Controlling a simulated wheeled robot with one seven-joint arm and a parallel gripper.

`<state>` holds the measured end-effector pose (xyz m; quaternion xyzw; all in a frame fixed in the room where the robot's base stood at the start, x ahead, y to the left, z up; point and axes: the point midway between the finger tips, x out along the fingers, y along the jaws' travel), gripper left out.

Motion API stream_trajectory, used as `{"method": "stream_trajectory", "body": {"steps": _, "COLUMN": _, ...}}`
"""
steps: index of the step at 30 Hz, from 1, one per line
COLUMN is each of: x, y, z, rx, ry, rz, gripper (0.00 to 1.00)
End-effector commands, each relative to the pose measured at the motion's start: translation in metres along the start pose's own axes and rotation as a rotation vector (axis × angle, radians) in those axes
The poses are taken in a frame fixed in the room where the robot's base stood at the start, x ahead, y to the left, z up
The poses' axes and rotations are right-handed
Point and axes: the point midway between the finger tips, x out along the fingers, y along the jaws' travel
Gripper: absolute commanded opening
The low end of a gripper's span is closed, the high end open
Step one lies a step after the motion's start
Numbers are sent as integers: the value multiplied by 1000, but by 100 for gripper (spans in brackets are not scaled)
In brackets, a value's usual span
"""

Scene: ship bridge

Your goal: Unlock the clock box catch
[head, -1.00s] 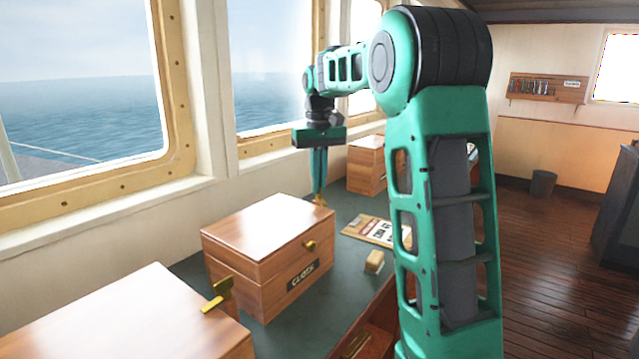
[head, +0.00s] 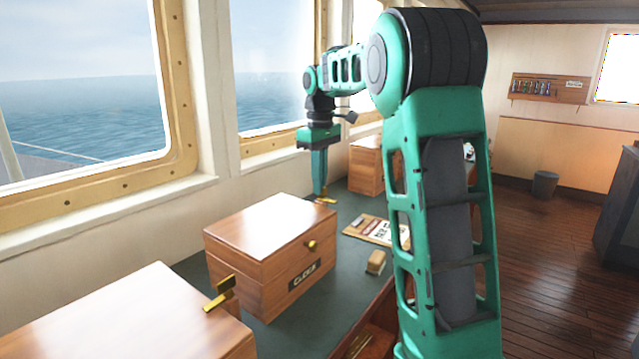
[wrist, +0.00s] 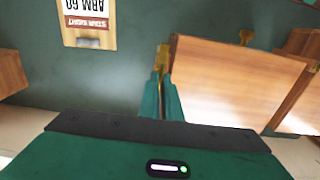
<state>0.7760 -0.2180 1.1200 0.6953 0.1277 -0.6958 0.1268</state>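The clock box (head: 262,238) is a wooden box with a dark CLOCK label and a brass knob (head: 311,245) on its front. It also shows in the wrist view (wrist: 235,80), with the knob on its upper edge. A brass catch (head: 327,200) is at its far end; in the wrist view the catch (wrist: 161,58) lies along the box's left edge. My gripper (head: 319,192) points straight down at that far end. In the wrist view its fingers (wrist: 160,88) are close together with the catch between their tips. The catch's mounting is hidden.
A similar box (head: 130,320) with a brass catch (head: 221,294) stands at the near left, and another box (head: 365,168) stands beyond my gripper. A card (head: 375,230) and a small wooden block (head: 376,262) lie on the green top. Windows line the left.

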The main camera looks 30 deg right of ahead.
Motion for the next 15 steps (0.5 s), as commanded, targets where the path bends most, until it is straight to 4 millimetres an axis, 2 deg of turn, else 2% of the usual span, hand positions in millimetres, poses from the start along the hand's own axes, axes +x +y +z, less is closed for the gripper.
{"method": "stream_trajectory", "body": {"steps": 12, "x": 1, "y": 2, "z": 2, "rx": -2, "ry": -3, "rz": -1, "gripper": 0}}
{"method": "stream_trajectory", "body": {"steps": 15, "x": 1, "y": 2, "z": 2, "rx": -1, "ry": -3, "rz": -1, "gripper": 23}}
